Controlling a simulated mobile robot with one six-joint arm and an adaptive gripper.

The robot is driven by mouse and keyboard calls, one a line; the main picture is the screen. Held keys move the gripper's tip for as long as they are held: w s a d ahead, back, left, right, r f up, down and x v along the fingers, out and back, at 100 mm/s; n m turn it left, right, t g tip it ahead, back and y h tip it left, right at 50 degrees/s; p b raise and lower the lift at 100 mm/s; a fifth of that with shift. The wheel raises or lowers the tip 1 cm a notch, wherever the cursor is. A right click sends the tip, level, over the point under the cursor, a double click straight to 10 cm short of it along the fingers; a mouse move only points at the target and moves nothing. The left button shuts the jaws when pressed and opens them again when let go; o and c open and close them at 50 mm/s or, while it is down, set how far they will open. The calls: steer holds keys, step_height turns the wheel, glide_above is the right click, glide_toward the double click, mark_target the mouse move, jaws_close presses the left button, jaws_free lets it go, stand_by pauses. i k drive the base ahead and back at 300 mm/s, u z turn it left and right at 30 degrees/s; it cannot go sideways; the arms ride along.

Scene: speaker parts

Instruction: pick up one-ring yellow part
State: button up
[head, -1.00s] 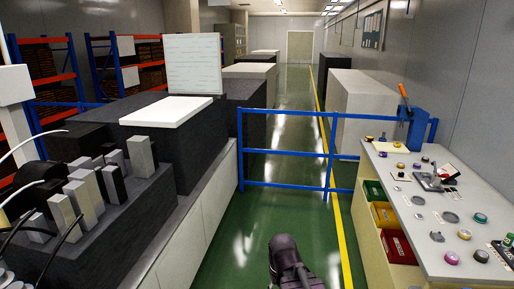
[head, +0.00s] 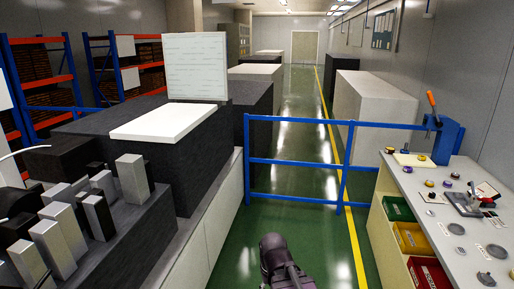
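Several small round parts lie on the pale worktable (head: 408,183) at the right of the head view. My gripper's fingers are not visible.
A blue railing (head: 295,161) crosses the aisle ahead. A blue hand press (head: 445,140) stands at the table's far end. Green, yellow and red bins (head: 427,275) sit under the tabletop. Dark machine blocks (head: 150,150) line the left. Green floor is free between.

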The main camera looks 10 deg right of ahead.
mark_target(428, 183)
steer(key=z, duration=0.1)
steer(key=i, duration=1.65)
steer(key=z, duration=0.5)
steer(key=i, duration=0.75)
steer(key=z, duration=0.95)
steer(key=i, duration=0.55)
steer(key=z, duration=0.65)
steer(key=i, duration=0.65)
steer(key=z, duration=0.35)
